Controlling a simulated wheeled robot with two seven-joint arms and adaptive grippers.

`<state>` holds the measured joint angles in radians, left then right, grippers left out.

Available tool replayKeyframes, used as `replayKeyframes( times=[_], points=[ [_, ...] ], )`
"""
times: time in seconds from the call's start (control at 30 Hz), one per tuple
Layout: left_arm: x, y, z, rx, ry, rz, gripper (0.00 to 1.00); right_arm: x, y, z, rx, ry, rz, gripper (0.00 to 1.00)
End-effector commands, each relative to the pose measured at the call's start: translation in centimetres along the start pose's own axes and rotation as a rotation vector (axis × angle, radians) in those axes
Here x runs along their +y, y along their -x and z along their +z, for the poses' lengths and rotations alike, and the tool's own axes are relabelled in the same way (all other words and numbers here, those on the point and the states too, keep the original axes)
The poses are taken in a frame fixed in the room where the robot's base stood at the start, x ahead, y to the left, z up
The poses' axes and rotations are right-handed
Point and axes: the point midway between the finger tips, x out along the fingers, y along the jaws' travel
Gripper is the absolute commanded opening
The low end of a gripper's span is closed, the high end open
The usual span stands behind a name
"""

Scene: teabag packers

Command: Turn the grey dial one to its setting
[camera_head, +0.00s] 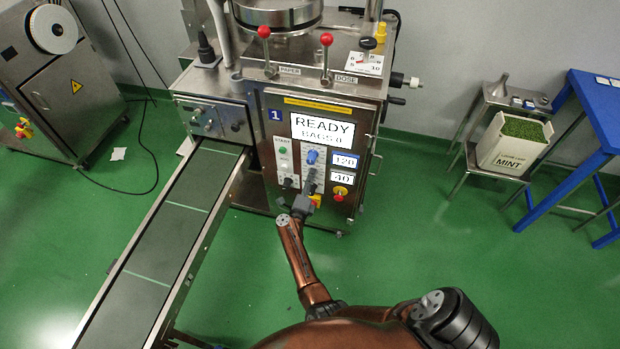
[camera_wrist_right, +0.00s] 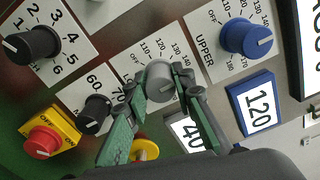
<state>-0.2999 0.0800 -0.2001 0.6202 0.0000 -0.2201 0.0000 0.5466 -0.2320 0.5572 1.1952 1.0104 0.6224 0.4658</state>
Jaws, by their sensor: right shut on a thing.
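The grey dial (camera_wrist_right: 160,82) sits on the front panel of the machine marked 1 (camera_head: 275,115), below the blue dial (camera_head: 312,156). In the right wrist view the blue dial (camera_wrist_right: 246,38) is labelled UPPER and is up and to the right of the grey one. My right gripper (camera_wrist_right: 164,84) is shut on the grey dial, one green-padded finger on each side. In the head view my right gripper (camera_head: 309,183) reaches the panel from below and hides the grey dial, most of its scale and pointer. My left gripper is not in view.
The display (camera_head: 323,130) reads READY, BAGS 0. Plates show 120 (camera_head: 345,160) and 40 (camera_head: 342,177). A conveyor (camera_head: 165,240) runs at left; a MINT box (camera_head: 513,142) stands at right.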

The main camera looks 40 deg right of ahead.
Motion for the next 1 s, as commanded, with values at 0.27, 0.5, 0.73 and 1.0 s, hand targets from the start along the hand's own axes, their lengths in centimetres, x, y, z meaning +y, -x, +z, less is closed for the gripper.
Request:
replayKeyframes(
  times=[0.27, 0.5, 0.73, 1.0],
  points=[
    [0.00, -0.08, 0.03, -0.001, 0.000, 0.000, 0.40, 0.26, 0.14, -0.13, 0.002, -0.024, 0.004, 0.00],
    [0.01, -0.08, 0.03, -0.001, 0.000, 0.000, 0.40, 0.26, 0.14, -0.14, 0.002, -0.023, 0.004, 0.00],
    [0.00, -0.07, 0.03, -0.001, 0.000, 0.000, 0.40, 0.17, 0.09, -0.09, 0.001, -0.023, 0.003, 0.37],
    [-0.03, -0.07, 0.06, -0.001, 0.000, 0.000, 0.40, 0.06, 0.03, -0.04, 0.001, -0.022, 0.001, 0.40]
  ],
)
